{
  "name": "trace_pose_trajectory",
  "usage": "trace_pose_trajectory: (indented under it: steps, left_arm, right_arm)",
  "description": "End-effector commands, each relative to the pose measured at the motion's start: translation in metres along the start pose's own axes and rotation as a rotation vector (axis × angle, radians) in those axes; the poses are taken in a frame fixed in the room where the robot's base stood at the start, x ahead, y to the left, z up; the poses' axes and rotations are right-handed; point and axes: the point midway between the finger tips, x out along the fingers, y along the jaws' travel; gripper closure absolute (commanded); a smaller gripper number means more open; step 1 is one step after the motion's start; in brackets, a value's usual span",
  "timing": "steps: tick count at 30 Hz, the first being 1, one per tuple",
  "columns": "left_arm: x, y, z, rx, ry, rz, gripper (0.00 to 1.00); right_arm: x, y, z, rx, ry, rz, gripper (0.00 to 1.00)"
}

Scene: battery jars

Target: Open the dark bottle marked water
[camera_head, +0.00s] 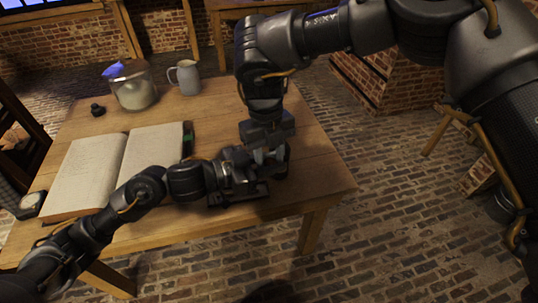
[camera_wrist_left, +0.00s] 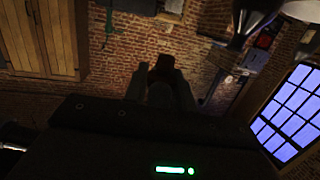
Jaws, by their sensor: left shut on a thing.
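My left gripper (camera_head: 272,160) reaches in low over the table and is shut on a dark thing (camera_wrist_left: 164,72), seen between its fingertips in the left wrist view. This may be the dark bottle; no water marking is readable. In the head view the held thing is mostly hidden by the grippers. My right gripper (camera_head: 266,148) points down from above, very close to the left fingertips. Whether its fingers are open or shut cannot be made out.
The wooden table (camera_head: 322,176) carries an open book (camera_head: 95,170), a glass jar (camera_head: 133,92) with pale contents, a grey jug (camera_head: 186,78) and a small black object (camera_head: 97,109). A dark thing with a green patch (camera_head: 187,140) stands beside the book. The table's right end is clear.

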Motion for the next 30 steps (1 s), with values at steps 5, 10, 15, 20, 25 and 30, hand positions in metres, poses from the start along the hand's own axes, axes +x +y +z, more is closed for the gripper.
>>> trace_pose_trajectory:
  steps: [5,10,15,20,25,30]
  left_arm:
    - [0.000,0.000,0.000,0.000,0.000,0.000,1.00]
    - [0.000,0.000,0.000,0.000,0.000,0.000,0.67]
    - [0.000,0.000,0.000,0.000,0.000,0.000,0.48]
    - [0.000,0.000,0.000,0.000,0.000,0.000,0.48]
    - [-0.005,0.000,0.000,0.001,-0.001,-0.001,0.48]
    - [-0.032,-0.001,0.001,0.001,-0.003,-0.002,0.48]
  right_arm:
    - [0.000,0.000,0.000,0.000,0.000,0.000,0.88]
    - [0.000,0.000,0.000,0.000,0.000,-0.001,0.94]
    - [0.000,0.000,0.000,0.000,0.000,0.000,0.94]
    - [0.000,0.000,0.000,0.000,0.000,0.000,0.95]
    - [0.000,0.000,0.000,0.000,0.000,0.000,0.95]
    - [0.000,0.000,0.000,0.000,0.000,0.000,0.95]
